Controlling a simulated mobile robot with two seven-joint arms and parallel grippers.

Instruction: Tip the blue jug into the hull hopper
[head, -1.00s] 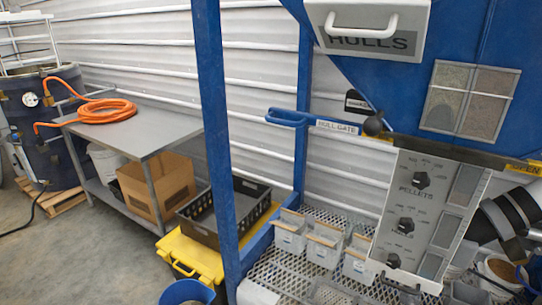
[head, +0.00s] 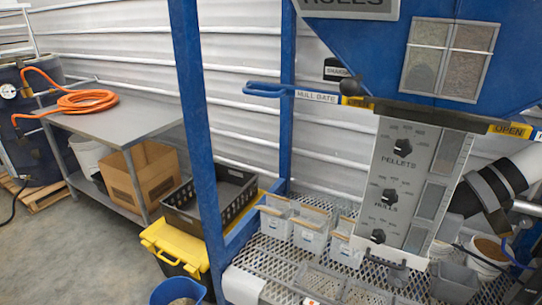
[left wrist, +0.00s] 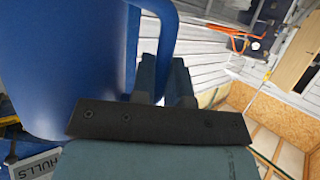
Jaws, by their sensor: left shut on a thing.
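The blue jug (left wrist: 70,60) fills the left of the left wrist view, with its handle (left wrist: 168,35) on its right side. My left gripper (left wrist: 163,80) is shut on the handle, its dark fingers close around it. The jug's contents and mouth are hidden. A HULLS plate (left wrist: 35,165) shows beyond the jug at the lower left. In the head view, the blue hopper body (head: 385,60) stands at the upper right, under a HULLS label (head: 349,7). Its opening is out of view. Neither the held jug nor my grippers can be made out in the head view.
A blue upright post (head: 197,140) stands left of the hopper. A HULL GATE lever (head: 270,90) sticks out left. The control panel (head: 405,190) hangs over a mesh shelf (head: 270,250) with small bins. A blue bucket (head: 180,291) shows at the bottom; a steel table (head: 120,118) stands left.

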